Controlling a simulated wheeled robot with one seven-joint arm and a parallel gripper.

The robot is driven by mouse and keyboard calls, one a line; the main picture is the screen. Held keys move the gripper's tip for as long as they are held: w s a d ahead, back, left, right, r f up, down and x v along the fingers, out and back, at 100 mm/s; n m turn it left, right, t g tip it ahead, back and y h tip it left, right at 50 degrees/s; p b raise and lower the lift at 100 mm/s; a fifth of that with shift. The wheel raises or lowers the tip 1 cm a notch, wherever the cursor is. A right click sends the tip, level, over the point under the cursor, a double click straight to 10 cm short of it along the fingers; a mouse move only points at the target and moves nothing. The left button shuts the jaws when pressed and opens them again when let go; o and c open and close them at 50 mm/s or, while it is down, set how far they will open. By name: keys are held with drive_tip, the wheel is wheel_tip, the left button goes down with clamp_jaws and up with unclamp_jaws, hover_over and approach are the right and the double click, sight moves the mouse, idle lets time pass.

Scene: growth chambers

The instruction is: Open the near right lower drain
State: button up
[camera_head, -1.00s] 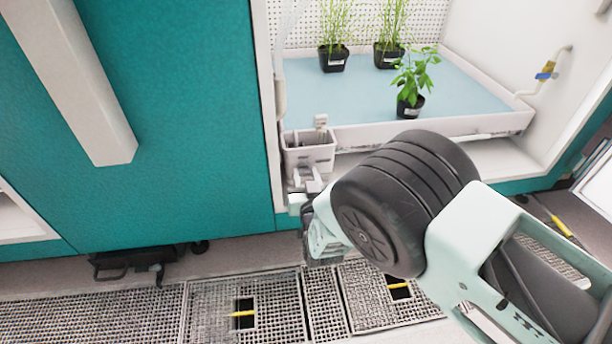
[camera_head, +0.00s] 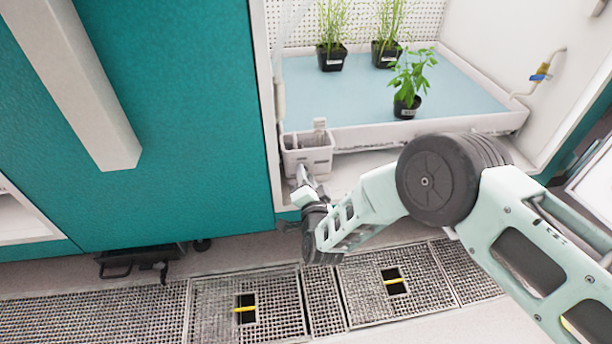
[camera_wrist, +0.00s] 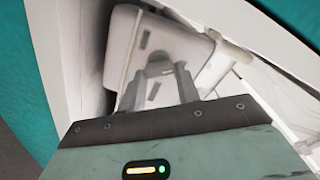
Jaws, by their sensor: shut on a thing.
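A white box (camera_head: 308,158) hangs at the front left corner of the tray in the open chamber. I take it to be the drain's housing; no drain label is readable. In the wrist view the box's pale face (camera_wrist: 175,48) lies right ahead of my fingers. My gripper (camera_head: 303,178) is at the lower front of this box. In the wrist view my gripper (camera_wrist: 163,75) is shut on a small part at the box's front. The fingers hide most of that part, so its shape and position cannot be told.
The white tray (camera_head: 440,122) holds several potted plants. Teal panel (camera_head: 170,130) stands close on the left. A hose with a blue and yellow valve (camera_head: 541,73) is on the right wall. Floor grates (camera_head: 245,300) with yellow bars in dark openings lie below.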

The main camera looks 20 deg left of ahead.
drive_tip(key=m, duration=0.4)
drive_tip(key=shift+d+f, duration=0.1)
drive_tip(key=shift+f, duration=0.05)
drive_tip(key=shift+m, duration=1.5)
drive_tip(key=shift+s, duration=0.1)
drive_tip(key=o, duration=1)
drive_tip(key=p+v, duration=0.7)
drive_tip(key=v, duration=1)
drive_tip(key=shift+s+p, duration=0.2)
drive_tip(key=shift+p, duration=0.15)
